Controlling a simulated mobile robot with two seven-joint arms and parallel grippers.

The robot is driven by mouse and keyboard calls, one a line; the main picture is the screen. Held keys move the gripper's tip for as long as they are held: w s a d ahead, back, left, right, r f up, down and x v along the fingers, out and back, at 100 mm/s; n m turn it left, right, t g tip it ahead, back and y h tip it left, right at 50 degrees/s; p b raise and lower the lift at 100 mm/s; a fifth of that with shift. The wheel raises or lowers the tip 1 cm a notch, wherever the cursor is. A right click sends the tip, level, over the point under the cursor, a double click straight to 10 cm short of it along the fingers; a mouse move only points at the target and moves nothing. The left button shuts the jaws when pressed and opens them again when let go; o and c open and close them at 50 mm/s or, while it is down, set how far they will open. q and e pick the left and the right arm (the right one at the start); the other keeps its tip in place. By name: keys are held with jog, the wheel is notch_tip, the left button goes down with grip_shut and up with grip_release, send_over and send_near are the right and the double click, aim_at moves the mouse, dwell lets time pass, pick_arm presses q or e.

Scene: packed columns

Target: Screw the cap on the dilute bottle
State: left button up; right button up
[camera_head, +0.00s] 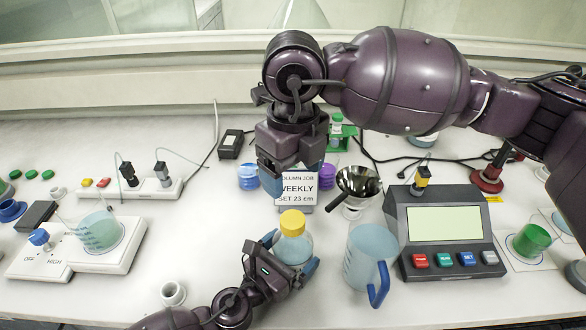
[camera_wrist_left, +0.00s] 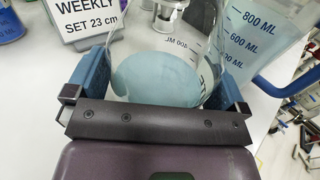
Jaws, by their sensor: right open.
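The clear bottle (camera_head: 294,247) with pale blue liquid stands upright at the front middle of the bench. A yellow cap (camera_head: 292,222) sits on its top; I cannot tell whether it is threaded tight. My left gripper (camera_head: 291,262) has its blue fingers on both sides of the bottle and is shut on it. In the left wrist view the bottle (camera_wrist_left: 155,80) fills the space between the fingers (camera_wrist_left: 157,92); its cap does not show there. My right gripper (camera_head: 293,180) is open and empty above and behind the cap, in front of the sign.
The white sign (camera_head: 297,187) stands behind the bottle. A blue-handled measuring jug (camera_head: 368,258) is close on the right, with a metal funnel (camera_head: 357,185) behind it. A control box (camera_head: 445,235) is farther right.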

pick_arm(q)
jog(key=b+v, duration=0.2)
jog(key=v, duration=0.7)
jog(key=shift+s+a+f, duration=0.15)
jog(key=shift+s+a, duration=0.1)
jog(key=shift+a, duration=0.05)
pick_arm(e)
notch_tip(320, 180, down, 2)
jog(key=shift+f, duration=0.2)
pick_arm(q)
jog(key=shift+s+a, duration=0.3)
jog(key=shift+s, duration=0.1)
pick_arm(e)
jog(key=shift+f, duration=0.1)
